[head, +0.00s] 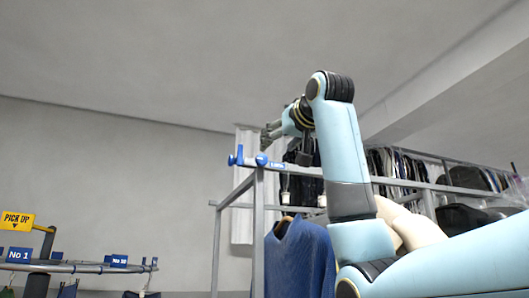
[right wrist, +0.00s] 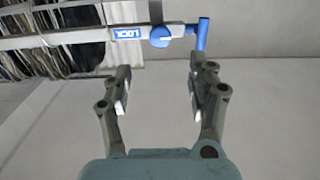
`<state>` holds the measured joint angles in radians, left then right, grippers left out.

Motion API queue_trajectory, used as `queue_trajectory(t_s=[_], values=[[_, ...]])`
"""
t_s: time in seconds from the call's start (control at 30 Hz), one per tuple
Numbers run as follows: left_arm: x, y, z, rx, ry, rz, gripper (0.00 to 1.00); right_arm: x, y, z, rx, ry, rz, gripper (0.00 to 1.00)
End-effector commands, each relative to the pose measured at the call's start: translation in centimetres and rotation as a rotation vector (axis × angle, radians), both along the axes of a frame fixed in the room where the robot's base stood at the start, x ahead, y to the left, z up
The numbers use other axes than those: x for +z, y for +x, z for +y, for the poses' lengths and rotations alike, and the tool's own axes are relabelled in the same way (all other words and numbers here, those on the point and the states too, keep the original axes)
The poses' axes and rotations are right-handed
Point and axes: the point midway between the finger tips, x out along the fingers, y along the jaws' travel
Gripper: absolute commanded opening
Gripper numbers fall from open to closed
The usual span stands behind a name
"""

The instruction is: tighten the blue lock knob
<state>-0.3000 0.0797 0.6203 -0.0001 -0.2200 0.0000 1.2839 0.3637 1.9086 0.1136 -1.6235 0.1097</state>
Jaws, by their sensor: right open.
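The blue lock knob (right wrist: 160,36) shows in the right wrist view as a round blue knob on a grey rail, between a blue label reading "LOCK" (right wrist: 127,33) and a blue upright handle (right wrist: 202,36). In the head view the knob (head: 262,160) sits at the top front corner of a grey rack. My right gripper (right wrist: 160,82) is open and empty. Its fingers are spread apart, and the knob appears beyond the tips, roughly between them and not touched. In the head view my right gripper (head: 268,134) is just above the knob, partly hidden by its arm. My left gripper is not in view.
A blue garment (head: 299,262) hangs on the grey rack (head: 258,225) below the knob. Rails of hanging clothes (head: 395,162) stand behind. A yellow "PICK UP" sign (head: 17,221) and a numbered rail (head: 80,267) are at the left. Space left of the rack is clear.

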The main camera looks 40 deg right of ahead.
Motion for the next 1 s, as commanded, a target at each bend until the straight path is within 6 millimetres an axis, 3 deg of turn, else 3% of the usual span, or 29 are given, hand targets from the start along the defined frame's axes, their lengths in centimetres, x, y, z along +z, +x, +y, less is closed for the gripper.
queue_trajectory(t_s=[0.5, 0.7, 0.93, 1.0], values=[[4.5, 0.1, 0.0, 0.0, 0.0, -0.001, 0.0, 0.1, 8.8, -2.1, -0.001, 0.001, 0.006, 0.59], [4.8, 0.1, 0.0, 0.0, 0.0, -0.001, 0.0, -0.2, 10.0, -2.4, 0.0, 0.001, 0.004, 0.59], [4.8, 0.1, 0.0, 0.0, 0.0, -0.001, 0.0, -0.3, 10.0, -2.4, 0.0, 0.001, 0.003, 0.59], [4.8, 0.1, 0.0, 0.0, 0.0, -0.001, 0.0, -0.2, 10.0, -2.4, 0.0, 0.001, 0.003, 0.49]])
